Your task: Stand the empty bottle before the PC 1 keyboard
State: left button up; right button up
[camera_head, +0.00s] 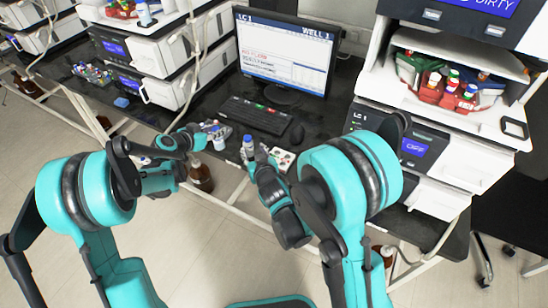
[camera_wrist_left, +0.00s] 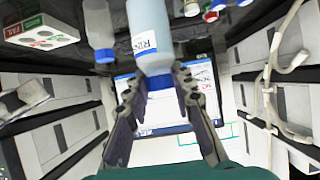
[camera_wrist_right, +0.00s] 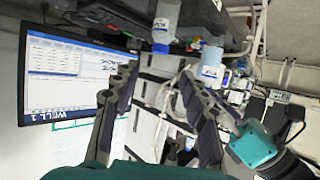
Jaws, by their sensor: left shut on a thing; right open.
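My left gripper (camera_head: 207,136) is shut on a pale, clear bottle (camera_head: 220,142) with a blue cap, left of the keyboard's near end. In the left wrist view this bottle (camera_wrist_left: 151,35) has a white label starting "RIN" and sits between the fingers. A second pale bottle (camera_head: 247,147) with a blue cap stands on the desk in front of the keyboard (camera_head: 255,115); it also shows in the left wrist view (camera_wrist_left: 98,30). I cannot tell for certain which bottle is empty. My right gripper (camera_head: 262,160) is open and empty, near the second bottle.
A white holder (camera_head: 283,159) with round spots lies right of the second bottle. A mouse (camera_head: 297,133) lies right of the keyboard, below the monitor (camera_head: 284,55). Instrument stacks flank the desk on both sides. A brown bottle (camera_head: 201,178) stands below the desk's front edge.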

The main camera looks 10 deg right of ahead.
jog(key=s+d+r+g+h, duration=0.2)
jog(key=s+d+r, duration=0.2)
jog(key=d+r, duration=0.15)
jog(key=s+d+r+m+g, duration=0.1)
jog(key=s+d, duration=0.4)
jog(key=s, duration=0.5)
jog(key=s+d+r+g, duration=0.1)
jog(key=s+d+g, duration=0.2)
jog(key=s, duration=0.8)
jog(key=shift+s+d+r+m, duration=0.2)
jog(key=shift+d+r+m, duration=0.15)
jog(key=shift+d, duration=0.6)
